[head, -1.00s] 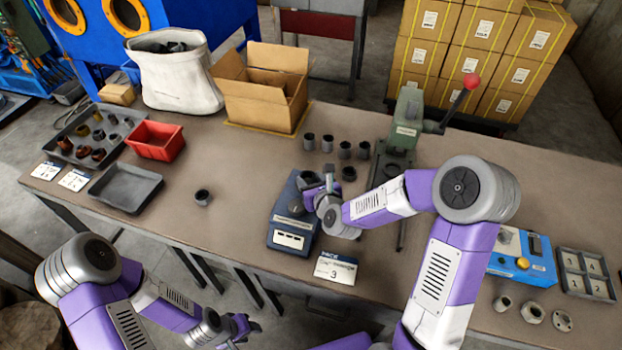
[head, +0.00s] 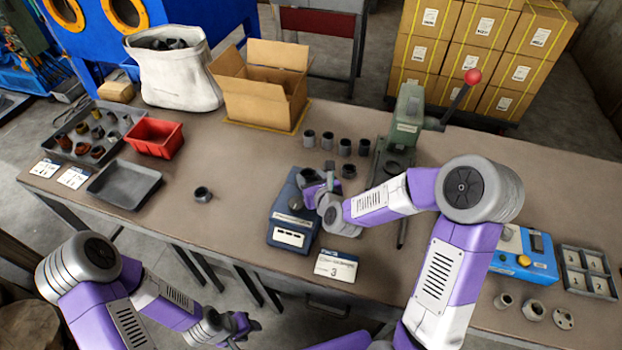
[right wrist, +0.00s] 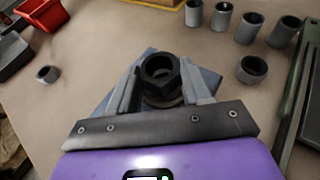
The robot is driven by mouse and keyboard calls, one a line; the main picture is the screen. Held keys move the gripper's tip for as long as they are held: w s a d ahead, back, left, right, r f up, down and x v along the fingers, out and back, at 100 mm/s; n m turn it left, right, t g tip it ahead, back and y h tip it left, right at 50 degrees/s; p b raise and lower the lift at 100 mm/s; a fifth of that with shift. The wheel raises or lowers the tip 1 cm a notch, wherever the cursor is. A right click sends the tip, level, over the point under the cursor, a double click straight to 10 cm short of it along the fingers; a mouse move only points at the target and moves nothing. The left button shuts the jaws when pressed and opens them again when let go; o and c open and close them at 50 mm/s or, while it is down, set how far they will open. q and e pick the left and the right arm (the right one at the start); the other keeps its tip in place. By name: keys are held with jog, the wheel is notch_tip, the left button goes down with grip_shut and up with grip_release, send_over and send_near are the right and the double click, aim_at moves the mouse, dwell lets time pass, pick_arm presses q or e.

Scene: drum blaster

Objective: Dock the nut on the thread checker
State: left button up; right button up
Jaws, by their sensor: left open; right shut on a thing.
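The thread checker (head: 292,218) is a blue box with a white label on its front, standing on the bench; its top is partly hidden by my right gripper (head: 308,188). In the right wrist view a dark hexagonal nut (right wrist: 159,72) sits between the fingers of my right gripper (right wrist: 160,88), which is shut on it. The nut is over the blue top of the checker, its hole facing the camera. I cannot tell whether it touches the checker. My left gripper (head: 246,326) is open and empty, low in front of the bench.
Several grey pipe sleeves (head: 345,147) stand behind the checker, beside a green press (head: 405,125). A lone ring (head: 203,194) lies to the left, near an empty grey tray (head: 124,185). The bench between ring and checker is clear.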

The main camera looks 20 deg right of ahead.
pick_arm(q)
jog(key=shift+f, duration=0.25)
dwell(0.8)
jog(key=shift+f+b, duration=0.6)
jog(key=shift+b, duration=0.25)
pick_arm(e)
jog(key=shift+f, duration=0.5)
jog(key=o, duration=0.9)
